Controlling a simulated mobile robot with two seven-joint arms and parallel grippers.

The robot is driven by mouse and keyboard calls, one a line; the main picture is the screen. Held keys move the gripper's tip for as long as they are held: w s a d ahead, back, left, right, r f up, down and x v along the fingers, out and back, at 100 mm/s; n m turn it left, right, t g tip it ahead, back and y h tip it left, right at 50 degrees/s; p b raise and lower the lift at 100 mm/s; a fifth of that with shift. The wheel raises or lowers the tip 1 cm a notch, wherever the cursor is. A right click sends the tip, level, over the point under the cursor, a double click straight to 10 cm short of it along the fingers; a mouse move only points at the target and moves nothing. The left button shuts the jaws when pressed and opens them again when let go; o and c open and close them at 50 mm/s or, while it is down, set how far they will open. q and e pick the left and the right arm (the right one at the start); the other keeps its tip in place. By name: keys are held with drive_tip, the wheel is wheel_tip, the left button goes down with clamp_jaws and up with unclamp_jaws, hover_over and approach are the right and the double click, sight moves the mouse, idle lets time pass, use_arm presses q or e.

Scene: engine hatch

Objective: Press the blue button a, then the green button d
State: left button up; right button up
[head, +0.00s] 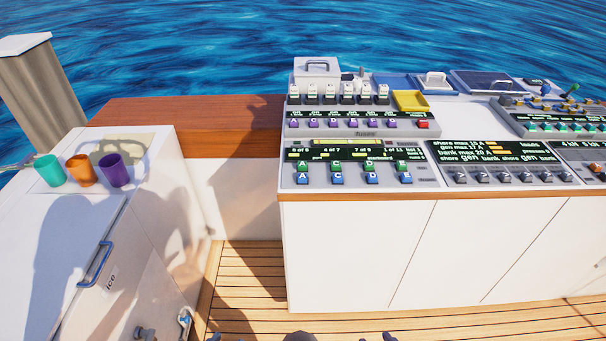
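The button panel (352,168) lies at the front left of the white console top. It has a row of green buttons above a row of blue buttons, with small white letters. The leftmost blue button (303,179) is by a letter that looks like A. The third green button from the left (369,165) is above a letter that looks like D. The letters are small, so I cannot be sure which button each belongs to. Neither gripper can be made out; only small dark shapes show at the bottom edge.
A purple-button panel (350,122) with a red button (422,124) is behind. A knob panel (500,164) is to the right. A yellow tray (410,101) stands behind. Teal (50,170), orange (81,170) and purple (114,170) cups stand on the left cabinet. Deck floor (247,280) is open between cabinets.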

drive_tip(key=shift+s+f, duration=0.1)
drive_tip(key=shift+s, duration=0.1)
drive_tip(key=c, duration=0.7)
drive_tip(key=shift+w, duration=0.1)
clamp_jaws()
drive_tip(key=shift+w+r, duration=0.2)
drive_tip(key=shift+s+f, duration=0.2)
drive_tip(key=shift+s, duration=0.1)
